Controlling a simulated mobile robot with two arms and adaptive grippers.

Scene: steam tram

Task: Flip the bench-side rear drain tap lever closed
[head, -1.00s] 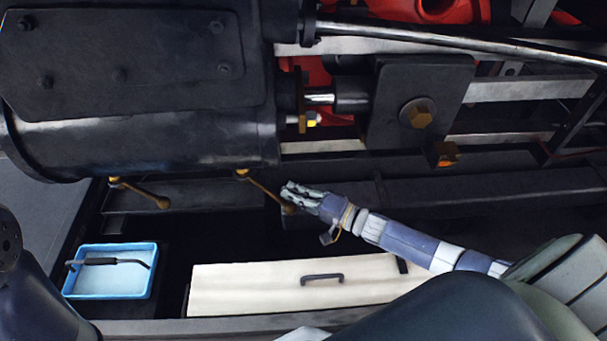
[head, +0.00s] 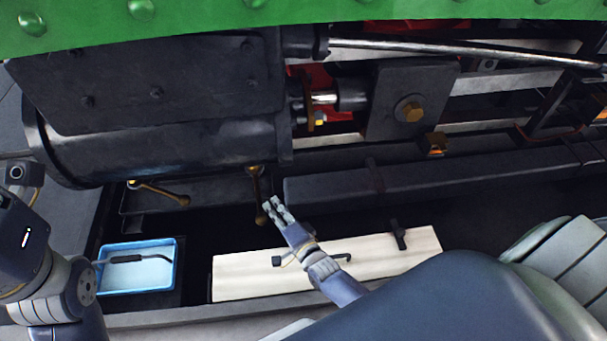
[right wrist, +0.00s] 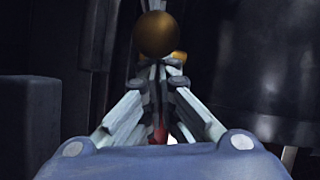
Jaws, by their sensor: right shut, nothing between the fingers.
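Two brass drain tap levers hang under the dark cylinder (head: 160,145). The right-hand lever (head: 257,186), by the rod end, points almost straight down and ends in a ball knob. The left-hand lever (head: 160,191) slants down to the right. My right gripper (head: 273,207) is shut and empty, its fingertips just right of the right-hand lever's knob. In the right wrist view, the brass knob (right wrist: 156,33) is just beyond the shut fingertips (right wrist: 160,68); whether they touch is unclear. Part of my left arm shows at the left, but its gripper does not.
A blue tray (head: 137,288) with a dark bent-handled tool (head: 140,258) stands below left. A pale wooden board (head: 240,280) with dark handles lies beneath my right gripper. A dark beam (head: 330,192) runs right of the lever, and a green riveted edge (head: 200,20) spans the top.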

